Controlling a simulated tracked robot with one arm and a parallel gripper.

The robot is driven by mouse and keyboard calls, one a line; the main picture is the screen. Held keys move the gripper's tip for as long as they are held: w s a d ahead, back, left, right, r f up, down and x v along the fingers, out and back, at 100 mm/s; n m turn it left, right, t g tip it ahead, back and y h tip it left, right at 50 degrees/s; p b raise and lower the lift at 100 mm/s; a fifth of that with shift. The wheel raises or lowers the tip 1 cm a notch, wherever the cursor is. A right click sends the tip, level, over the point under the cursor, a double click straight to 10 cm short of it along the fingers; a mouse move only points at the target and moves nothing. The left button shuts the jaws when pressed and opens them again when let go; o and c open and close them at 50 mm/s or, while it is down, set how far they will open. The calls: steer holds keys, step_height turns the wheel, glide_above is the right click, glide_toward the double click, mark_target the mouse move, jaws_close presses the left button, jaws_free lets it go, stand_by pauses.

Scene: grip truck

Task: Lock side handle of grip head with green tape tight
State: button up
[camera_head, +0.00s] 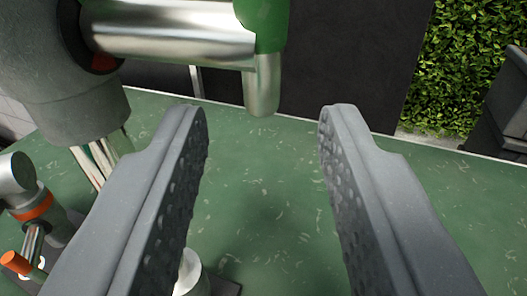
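A grey grip head (60,70) fills the upper left. A shiny metal side handle (170,35) extends right from it. Its outer end carries green tape (263,20) and a metal tip (262,88) pointing down. The top of the green part is cut off by the frame edge. My gripper (265,112) is open and empty, one finger on each side. In the picture, the metal tip hangs between the two fingertips, apart from both. I cannot tell whether it is at the same depth as they are.
Another metal fitting with an orange band (32,207) and an orange-tipped handle (15,262) stands at lower left. A pale metal post (188,272) shows behind the left finger. The green floor (265,215) looks clear between the fingers. A dark wall and hedge (455,75) stand behind.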

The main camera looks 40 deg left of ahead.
steer(key=v, duration=0.9)
steer(key=shift+d, duration=0.1)
steer(key=w+d+r+m+t+h, duration=0.1)
steer(key=d+r+m+h, duration=0.1)
steer(key=d+r+h, duration=0.6)
steer(key=w+d+r+m+t+h, duration=0.1)
steer(key=d+r+m+t+h, duration=0.15)
steer(key=d+r, duration=0.6)
steer(key=s+a+r+m+g, duration=0.1)
steer(key=s+a+r, duration=0.2)
steer(key=s+r, duration=0.4)
steer(key=s+a+r+m+g, duration=0.1)
steer(key=s+a+r, duration=0.1)
steer(key=s+r, duration=0.4)
step_height(320, 180, up, 4)
steer(key=shift+s+a+r+m, duration=0.1)
steer(key=shift+s+a+m, duration=0.25)
steer(key=shift+s+a, duration=0.05)
